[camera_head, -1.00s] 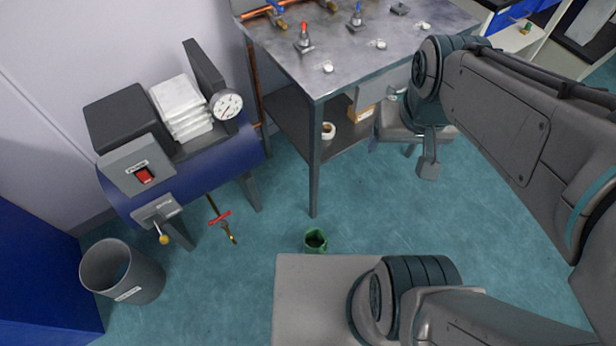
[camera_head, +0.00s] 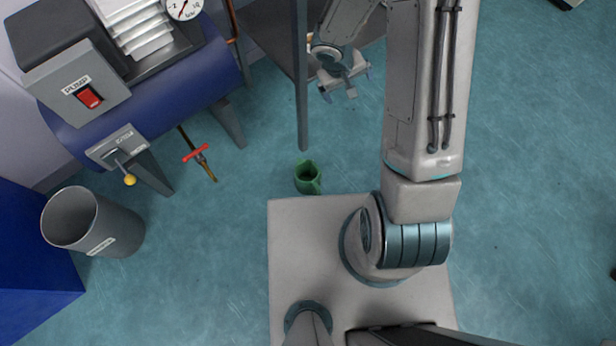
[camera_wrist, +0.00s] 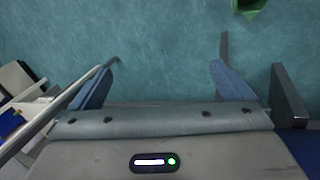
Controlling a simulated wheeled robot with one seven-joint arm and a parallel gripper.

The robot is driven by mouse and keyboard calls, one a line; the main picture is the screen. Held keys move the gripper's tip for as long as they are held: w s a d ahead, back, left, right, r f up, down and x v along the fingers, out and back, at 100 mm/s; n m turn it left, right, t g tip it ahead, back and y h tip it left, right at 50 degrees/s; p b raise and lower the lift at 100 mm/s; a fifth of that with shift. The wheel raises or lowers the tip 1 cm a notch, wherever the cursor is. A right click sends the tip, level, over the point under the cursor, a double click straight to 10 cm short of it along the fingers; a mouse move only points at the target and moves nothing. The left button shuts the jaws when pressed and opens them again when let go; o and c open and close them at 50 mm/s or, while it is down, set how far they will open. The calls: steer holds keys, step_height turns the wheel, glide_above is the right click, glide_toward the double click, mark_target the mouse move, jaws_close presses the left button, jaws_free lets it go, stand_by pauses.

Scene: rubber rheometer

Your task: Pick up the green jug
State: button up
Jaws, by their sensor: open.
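The green jug (camera_head: 308,177) stands on the teal floor in the head view, just beyond the far edge of my base. Its open top faces up. In the wrist view, part of the green jug (camera_wrist: 249,7) shows at the top edge, right of centre, cut off by the frame. My gripper (camera_head: 340,92) is above and slightly right of the jug in the head view, near the table leg. In the wrist view my gripper (camera_wrist: 165,68) has its fingers spread apart with only floor between them. It is apart from the jug.
A table leg (camera_head: 301,90) rises close to my gripper, with a lower shelf (camera_head: 272,30) behind. A blue tank machine (camera_head: 185,85) with a red-handled valve (camera_head: 197,154) stands left. A grey bin (camera_head: 92,224) is at far left. Floor around the jug is mostly clear.

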steer(key=s+a+f+y+b, duration=0.1)
steer(key=s+a+f+b, duration=0.1)
steer(key=f, duration=1.2)
steer(key=s+a+f+n+g+y+b, duration=0.1)
steer(key=a+f+b, duration=0.4)
steer(key=f, duration=1)
steer(key=s+a+f+n+g+y+b, duration=0.1)
steer(key=s+a+f+b, duration=0.2)
steer(key=f, duration=1.2)
steer(key=shift+s+a+y+b, duration=0.3)
steer(key=shift+a+y+b, duration=0.15)
steer(key=shift+b, duration=0.8)
steer(key=c, duration=1.8)
steer(key=shift+a+r, duration=0.1)
steer(key=shift+c, duration=0.7)
steer(key=shift+r, duration=0.15)
